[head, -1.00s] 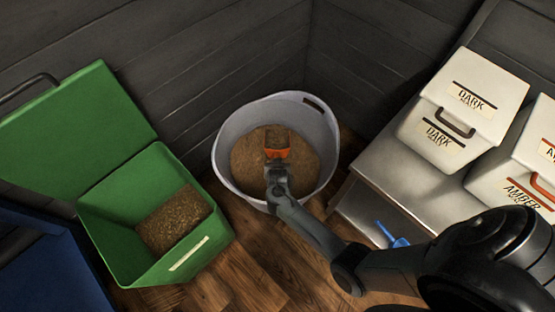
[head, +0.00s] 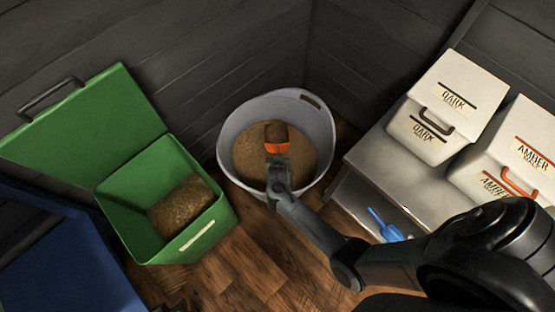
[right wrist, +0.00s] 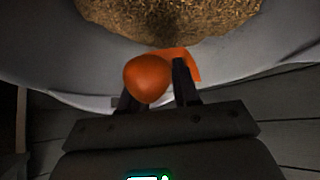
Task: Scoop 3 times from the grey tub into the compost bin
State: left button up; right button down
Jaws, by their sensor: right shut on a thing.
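The grey tub (head: 228,125) stands on the floor in the corner, with brown grainy stuff (head: 308,157) inside. My right gripper (head: 277,160) is shut on an orange scoop (head: 277,148), over the tub's inside. The scoop's bowl looks filled with brown stuff; I cannot tell whether it touches the heap. In the right wrist view the scoop's orange handle (right wrist: 147,78) is between the fingers of the gripper (right wrist: 157,90). The green bin (head: 205,232), which I take for the compost bin, stands open at left with a brown heap (head: 180,207) inside. My left gripper is not in view.
The green bin's raised lid (head: 85,125) leans back at left. A blue bin (head: 70,270) is at the lower left. White malt boxes (head: 420,130) stand on a metal table (head: 375,165) at right; a blue scoop (head: 385,225) lies below. Wood floor (head: 240,265) separates tub and green bin.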

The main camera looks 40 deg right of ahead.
jog(key=shift+s+a+r+p, duration=0.2)
jog(key=shift+r+p, duration=0.25)
jog(key=shift+r, duration=0.15)
jog(key=shift+s+a+r+p, duration=0.1)
jog(key=shift+a+r+p, duration=0.1)
jog(key=shift+r+p, duration=0.35)
notch_tip(320, 180, up, 2)
jog(key=shift+w+d+r+t+p, duration=0.15)
jog(key=shift+t+p, duration=0.15)
jog(key=shift+p, duration=0.45)
jog(key=shift+s+a+r+h+p, duration=0.2)
jog(key=shift+r+h+p, duration=0.2)
jog(key=shift+r+p, duration=0.6)
jog(key=shift+r, duration=0.1)
jog(key=shift+r, duration=0.1)
jog(key=shift+r, duration=0.1)
